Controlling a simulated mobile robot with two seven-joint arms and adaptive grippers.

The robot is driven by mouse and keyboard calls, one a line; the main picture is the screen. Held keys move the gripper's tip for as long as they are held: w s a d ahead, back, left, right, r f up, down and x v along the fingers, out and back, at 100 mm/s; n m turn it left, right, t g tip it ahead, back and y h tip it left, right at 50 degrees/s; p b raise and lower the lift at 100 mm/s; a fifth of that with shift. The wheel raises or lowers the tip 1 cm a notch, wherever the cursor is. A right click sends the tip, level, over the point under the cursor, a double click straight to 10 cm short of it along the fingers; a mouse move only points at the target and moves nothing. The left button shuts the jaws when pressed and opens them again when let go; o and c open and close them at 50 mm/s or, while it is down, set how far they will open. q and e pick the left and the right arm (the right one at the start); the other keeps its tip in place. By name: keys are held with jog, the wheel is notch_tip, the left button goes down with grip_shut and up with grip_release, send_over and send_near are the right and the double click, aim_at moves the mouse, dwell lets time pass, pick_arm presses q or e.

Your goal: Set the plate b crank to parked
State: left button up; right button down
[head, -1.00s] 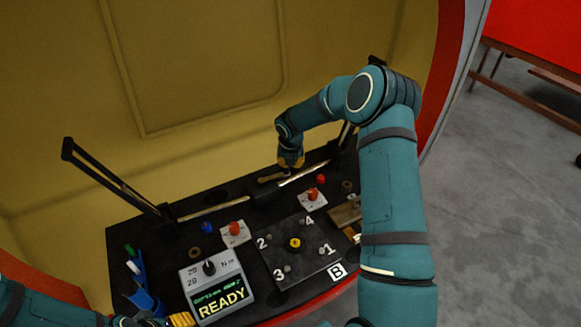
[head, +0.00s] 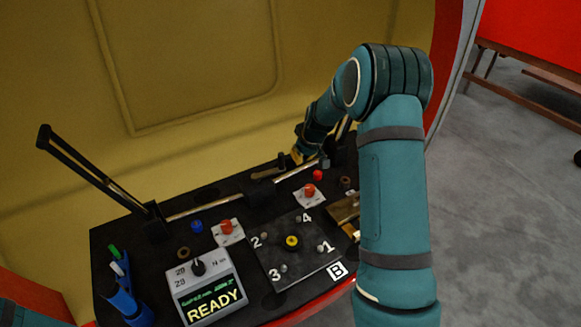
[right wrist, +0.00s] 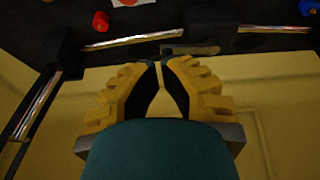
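A short dark crank-like bar (head: 266,174) with an upright knob at its right end lies at the back of the black bench, beside the metal rods. I take it for the plate b crank; no label on it is readable. In the right wrist view the bar (right wrist: 195,49) lies just beyond my fingertips. My right gripper (head: 296,156) is just right of the knob, mostly hidden by my own arm. In the wrist view its yellow fingers (right wrist: 160,64) nearly meet at the tips, with nothing seen between them. My left gripper is out of view.
Plate B (head: 270,262) with numbered posts and a yellow centre knob is at the front. A READY display box (head: 208,287) stands left of it. Red knobs (head: 226,226) and a raised black arm (head: 95,178) are nearby. A yellow wall (head: 200,70) closes the back.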

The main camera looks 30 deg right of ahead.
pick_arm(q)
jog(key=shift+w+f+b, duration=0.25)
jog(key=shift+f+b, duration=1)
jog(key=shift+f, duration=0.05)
pick_arm(e)
jog(key=w+f, duration=0.7)
jog(key=f, duration=0.2)
jog(key=shift+w, duration=0.35)
jog(key=shift+f, duration=0.1)
